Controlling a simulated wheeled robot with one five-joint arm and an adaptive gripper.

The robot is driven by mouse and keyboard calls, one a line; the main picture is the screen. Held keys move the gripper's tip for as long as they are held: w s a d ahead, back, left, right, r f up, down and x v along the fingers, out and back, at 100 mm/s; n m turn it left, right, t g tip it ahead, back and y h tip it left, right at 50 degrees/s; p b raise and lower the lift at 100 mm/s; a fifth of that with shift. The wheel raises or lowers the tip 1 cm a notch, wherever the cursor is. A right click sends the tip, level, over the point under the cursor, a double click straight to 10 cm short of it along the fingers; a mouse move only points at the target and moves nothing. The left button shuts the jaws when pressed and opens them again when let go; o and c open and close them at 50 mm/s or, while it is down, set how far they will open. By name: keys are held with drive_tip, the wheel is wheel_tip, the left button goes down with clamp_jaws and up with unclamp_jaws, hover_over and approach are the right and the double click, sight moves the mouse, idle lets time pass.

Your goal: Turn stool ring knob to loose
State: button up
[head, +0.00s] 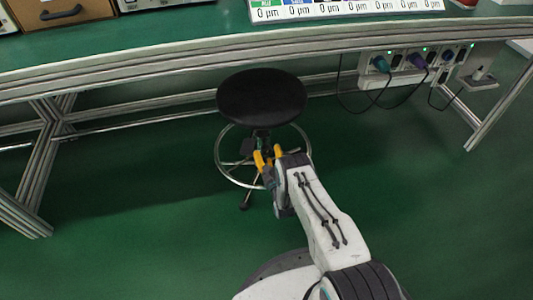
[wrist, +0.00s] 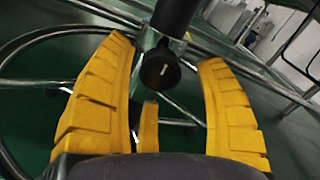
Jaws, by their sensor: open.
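The stool has a round black seat (head: 262,95) and a chrome foot ring (head: 219,163), and stands in front of the bench. In the wrist view the ring knob (wrist: 158,72) is a round black knob with a short white mark, on a metal collar (wrist: 150,40) at the stool's dark column (wrist: 174,15). My gripper (wrist: 165,54) is open, its yellow fingers on either side of the knob with gaps on both sides. In the head view my gripper (head: 267,157) is under the seat's front, beside the column. The knob cannot be made out there.
A green-topped bench (head: 180,38) with a metal frame runs above and behind the stool. A socket panel (head: 410,62) with plugs and hanging cables is under it at right. The foot ring (wrist: 35,42) curves close around my left finger. Green floor (head: 110,185) is clear at left.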

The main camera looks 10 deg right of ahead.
drive_tip(key=shift+w+b, duration=0.35)
drive_tip(key=shift+w, duration=0.7)
drive_tip(key=shift+c, duration=0.2)
drive_tip(key=c, duration=1.1)
drive_tip(key=shift+c, duration=0.2)
drive_tip(key=shift+m, duration=0.3)
drive_tip(key=shift+w+r+m, duration=0.1)
drive_tip(key=shift+m, duration=1.25)
drive_tip(key=shift+w+r+m, duration=0.1)
drive_tip(key=shift+m, duration=1.25)
